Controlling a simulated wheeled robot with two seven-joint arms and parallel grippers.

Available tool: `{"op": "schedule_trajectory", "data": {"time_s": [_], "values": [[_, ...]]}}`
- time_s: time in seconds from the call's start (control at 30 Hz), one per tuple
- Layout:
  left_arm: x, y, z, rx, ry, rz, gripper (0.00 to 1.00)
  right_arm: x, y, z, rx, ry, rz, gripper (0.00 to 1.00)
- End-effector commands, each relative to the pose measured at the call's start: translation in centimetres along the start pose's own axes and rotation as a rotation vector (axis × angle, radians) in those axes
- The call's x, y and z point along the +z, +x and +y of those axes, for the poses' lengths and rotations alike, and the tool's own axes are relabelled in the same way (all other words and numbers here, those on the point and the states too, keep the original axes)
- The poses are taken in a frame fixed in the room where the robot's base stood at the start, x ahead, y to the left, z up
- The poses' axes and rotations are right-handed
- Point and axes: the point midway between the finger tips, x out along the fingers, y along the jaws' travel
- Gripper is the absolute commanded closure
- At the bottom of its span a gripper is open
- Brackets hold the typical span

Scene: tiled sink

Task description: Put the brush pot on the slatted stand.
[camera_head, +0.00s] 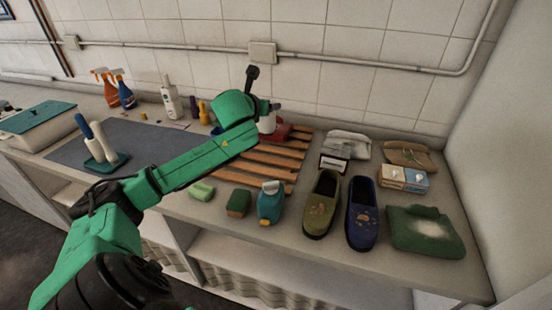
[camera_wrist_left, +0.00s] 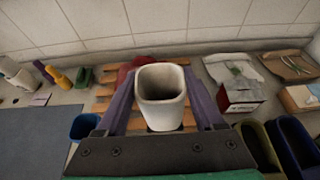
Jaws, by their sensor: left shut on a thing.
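The brush pot (camera_wrist_left: 161,84) is a white, empty, square-mouthed pot. In the left wrist view it stands upright between the two purple fingers of my left gripper (camera_wrist_left: 160,92), which is shut on it. A white part of the pot (camera_head: 267,122) shows past my arm in the head view; my green arm hides most of the gripper there. The slatted stand (camera_head: 268,158), made of brown wooden slats, lies below the pot; its slats also show in the left wrist view (camera_wrist_left: 188,119). I cannot tell if the pot touches the slats. My right gripper is not in view.
A red thing (camera_head: 283,130) lies at the stand's back, beyond the pot. A blue cup (camera_wrist_left: 84,127) is left of the stand. A teal bottle (camera_head: 270,202), a green sponge (camera_head: 238,203) and shoes (camera_head: 321,203) stand in front. A small box (camera_head: 333,163) is at right.

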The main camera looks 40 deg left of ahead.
Motion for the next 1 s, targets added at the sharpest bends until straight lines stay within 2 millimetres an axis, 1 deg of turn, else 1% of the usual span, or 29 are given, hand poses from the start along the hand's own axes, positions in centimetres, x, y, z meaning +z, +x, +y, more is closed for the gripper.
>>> {"op": "schedule_trajectory", "data": {"time_s": [0.03,0.1,0.17,0.2,0.3,0.43,0.53,0.63,0.83,0.97,1.0], "values": [[-2.0,0.7,0.0,-0.001,-0.004,0.009,1.00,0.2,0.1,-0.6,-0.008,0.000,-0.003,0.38],[-4.1,1.6,-0.1,-0.002,-0.006,0.009,1.00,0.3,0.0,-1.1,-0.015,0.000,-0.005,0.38],[-5.9,2.4,-0.1,-0.002,-0.008,0.007,1.00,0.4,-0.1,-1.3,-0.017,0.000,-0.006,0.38],[-7.1,2.8,-0.1,-0.002,-0.006,0.007,1.00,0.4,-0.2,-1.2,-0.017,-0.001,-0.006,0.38],[-9.4,3.8,-0.1,-0.002,-0.005,0.004,1.00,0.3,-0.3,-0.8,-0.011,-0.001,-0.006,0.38],[-11.3,4.6,0.0,-0.001,-0.003,0.001,1.00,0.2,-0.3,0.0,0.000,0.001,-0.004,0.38],[-13.2,5.4,0.0,-0.001,-0.005,0.002,1.00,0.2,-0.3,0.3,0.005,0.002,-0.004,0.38],[-14.2,5.9,-0.1,-0.002,-0.002,0.000,1.00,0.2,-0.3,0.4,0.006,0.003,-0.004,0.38],[-14.2,5.9,-0.1,-0.003,0.000,-0.002,1.00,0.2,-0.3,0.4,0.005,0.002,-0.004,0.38],[-14.5,6.0,0.0,-0.002,0.001,-0.002,1.00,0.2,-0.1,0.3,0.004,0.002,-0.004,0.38],[-14.5,6.0,0.0,-0.002,0.001,-0.001,0.19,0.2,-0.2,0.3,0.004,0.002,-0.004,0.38]]}}
